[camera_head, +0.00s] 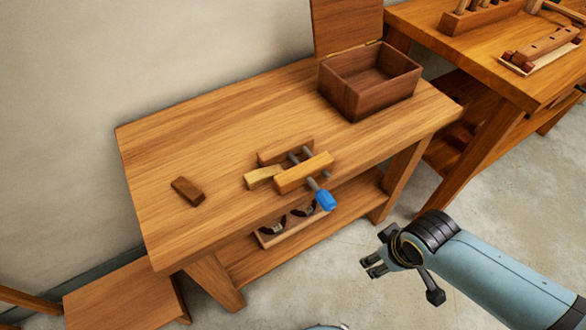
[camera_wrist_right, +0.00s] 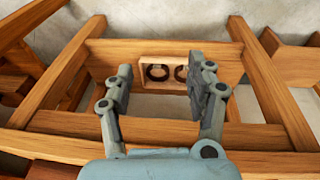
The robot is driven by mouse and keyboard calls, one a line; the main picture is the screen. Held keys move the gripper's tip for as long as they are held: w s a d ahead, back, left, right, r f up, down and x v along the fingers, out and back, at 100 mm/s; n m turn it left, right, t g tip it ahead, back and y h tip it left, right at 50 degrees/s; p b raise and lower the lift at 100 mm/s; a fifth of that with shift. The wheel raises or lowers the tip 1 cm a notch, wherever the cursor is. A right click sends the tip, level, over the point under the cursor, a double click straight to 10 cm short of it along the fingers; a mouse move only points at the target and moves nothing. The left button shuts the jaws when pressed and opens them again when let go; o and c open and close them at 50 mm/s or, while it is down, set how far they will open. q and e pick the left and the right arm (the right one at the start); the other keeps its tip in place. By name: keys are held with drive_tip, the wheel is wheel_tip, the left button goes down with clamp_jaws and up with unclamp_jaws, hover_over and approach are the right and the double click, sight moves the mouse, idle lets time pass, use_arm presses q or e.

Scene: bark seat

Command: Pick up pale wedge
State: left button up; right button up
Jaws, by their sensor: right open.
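The pale wedge (camera_head: 261,177) lies on the wooden bench (camera_head: 225,125), at the left end of a wooden clamp (camera_head: 304,173) with grey screws and a blue handle. From here I cannot tell whether the wedge touches the clamp or sits between its jaws. My right gripper (camera_head: 372,265) is open and empty, in front of the bench and well to the right of the wedge. In the right wrist view the two fingers (camera_wrist_right: 158,88) are spread apart, facing the lower shelf; the wedge does not show there. My left gripper is out of view.
A dark wooden block (camera_head: 187,191) lies at the bench's left. An open-lidded box (camera_head: 368,83) stands at the back right. A shallow tray (camera_head: 288,222) with dark rings sits on the lower shelf and shows in the wrist view (camera_wrist_right: 157,63). Another workbench (camera_head: 490,50) stands at right.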

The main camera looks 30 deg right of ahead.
drive_tip(key=w+a+r+n+p, duration=0.1)
drive_tip(key=w+r+p, duration=0.2)
drive_tip(key=r, duration=0.6)
drive_tip(key=w+a+r+n+p, duration=0.1)
drive_tip(key=w+r+p, duration=0.15)
drive_tip(key=r, duration=0.65)
drive_tip(key=w+a+r+n+p, duration=0.1)
drive_tip(key=w+r+p, duration=0.2)
drive_tip(key=r, duration=0.6)
drive_tip(key=n+g, duration=0.2)
drive_tip(key=n, duration=1.3)
hover_over(256, 175)
wheel_tip(256, 175, down, 9)
drive_tip(key=shift+y, duration=0.4)
drive_tip(key=f+b, duration=0.5)
drive_tip(key=shift+w+d, duration=0.15)
drive_tip(key=shift+d, duration=0.05)
wheel_tip(256, 175, down, 5)
drive_tip(key=b, duration=0.6)
drive_tip(key=shift+a+f, duration=0.1)
drive_tip(key=shift+a, duration=0.05)
drive_tip(key=c, duration=1)
